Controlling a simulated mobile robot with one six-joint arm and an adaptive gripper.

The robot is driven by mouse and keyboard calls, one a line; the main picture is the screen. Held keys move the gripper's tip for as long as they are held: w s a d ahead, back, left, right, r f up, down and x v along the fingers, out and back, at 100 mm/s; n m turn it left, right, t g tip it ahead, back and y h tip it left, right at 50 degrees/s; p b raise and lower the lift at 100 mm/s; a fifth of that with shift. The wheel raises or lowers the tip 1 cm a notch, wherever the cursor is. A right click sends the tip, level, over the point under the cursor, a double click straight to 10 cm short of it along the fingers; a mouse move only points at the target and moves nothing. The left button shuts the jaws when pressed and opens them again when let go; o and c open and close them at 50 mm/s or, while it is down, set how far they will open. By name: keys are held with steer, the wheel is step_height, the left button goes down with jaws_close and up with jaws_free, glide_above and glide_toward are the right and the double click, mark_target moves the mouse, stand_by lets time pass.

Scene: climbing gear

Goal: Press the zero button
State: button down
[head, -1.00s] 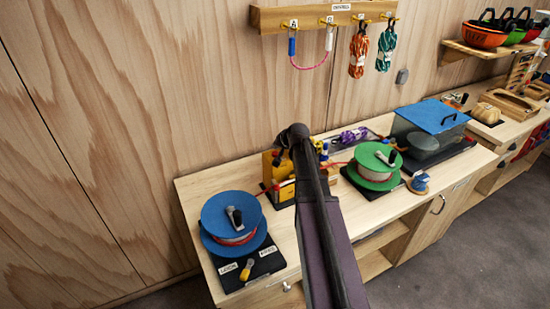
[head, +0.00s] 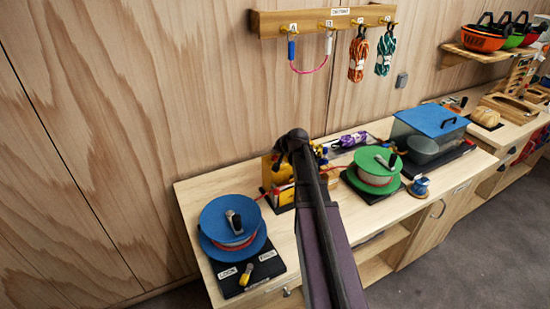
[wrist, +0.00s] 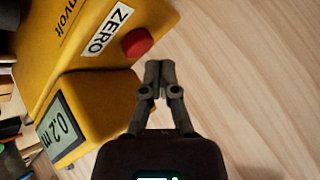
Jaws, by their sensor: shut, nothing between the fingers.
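The zero button is a red round button (wrist: 137,42) beside a white ZERO label (wrist: 109,30) on a yellow device (wrist: 85,95) in the wrist view. The device's display (wrist: 63,127) reads 0.2 m. My gripper (wrist: 159,66) is shut and empty; its tips appear just right of and below the red button, and I cannot tell whether they touch it. In the head view the yellow device (head: 268,172) stands on the bench, largely hidden behind my arm.
A blue reel (head: 228,218) stands left of the device and a green reel (head: 372,160) right of it. A red line runs between them through the device area. A blue-lidded box (head: 432,118) sits further right. Bare bench (wrist: 250,100) lies right of the gripper.

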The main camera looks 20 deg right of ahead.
mark_target(275, 158)
steer(key=shift+f+b, duration=0.9)
stand_by(1.6)
steer(key=shift+r, duration=0.2)
steer(key=shift+r+p, duration=0.7)
steer(key=shift+p, duration=0.2)
steer(key=shift+r+p, duration=2.55)
steer(key=shift+f, duration=0.1)
